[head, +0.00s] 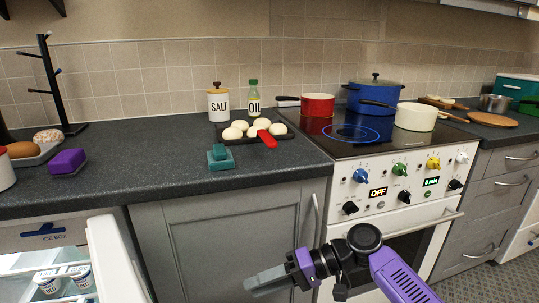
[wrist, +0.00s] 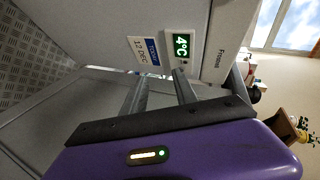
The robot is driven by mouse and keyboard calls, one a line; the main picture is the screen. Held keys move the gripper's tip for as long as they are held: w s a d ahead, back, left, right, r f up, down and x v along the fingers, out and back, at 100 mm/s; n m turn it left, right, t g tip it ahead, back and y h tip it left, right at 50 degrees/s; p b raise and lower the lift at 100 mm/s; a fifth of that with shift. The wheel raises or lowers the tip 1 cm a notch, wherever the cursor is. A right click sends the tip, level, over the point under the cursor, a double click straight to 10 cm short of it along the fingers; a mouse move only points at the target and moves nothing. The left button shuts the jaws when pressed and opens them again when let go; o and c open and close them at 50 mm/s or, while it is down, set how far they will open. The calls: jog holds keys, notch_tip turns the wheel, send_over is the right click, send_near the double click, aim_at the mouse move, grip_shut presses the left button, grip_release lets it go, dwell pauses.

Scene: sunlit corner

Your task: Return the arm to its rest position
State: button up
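My arm reaches in from the bottom right of the head view, in front of the grey cabinet, below the counter edge. My gripper (head: 262,282) is at its end, pointing left towards the open fridge door. The wrist view shows its two grey fingers (wrist: 160,80) apart with nothing between them, so it is open and empty.
The fridge door (head: 116,262) stands open at lower left, with white cups (head: 78,277) inside. The counter (head: 150,170) holds a tray of dough balls (head: 290,135), a green block (head: 220,158) and a purple block (head: 67,162). The stove (head: 405,185) is right, with pots on top.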

jog(key=w+a+f+m+t, duration=0.25)
jog(key=a+t, duration=0.35)
jog(key=t, duration=0.4)
jog(key=s+d+m+t+h, duration=0.7)
jog(key=s+d+t+h, duration=0.4)
jog(key=s+d, duration=0.6)
jog(key=s+d+n+g+h, duration=0.1)
jog(key=s+d+n+g, duration=0.15)
jog(key=s+d, duration=0.7)
jog(key=s+d+n+g+h, duration=0.2)
jog(key=s+n, duration=0.1)
jog(key=s, duration=1.4)
notch_tip(320, 180, up, 22)
jog(key=p, duration=2.1)
jog(key=shift+a, duration=0.3)
jog(key=shift+s+f, duration=0.1)
jog(key=shift+f, duration=0.05)
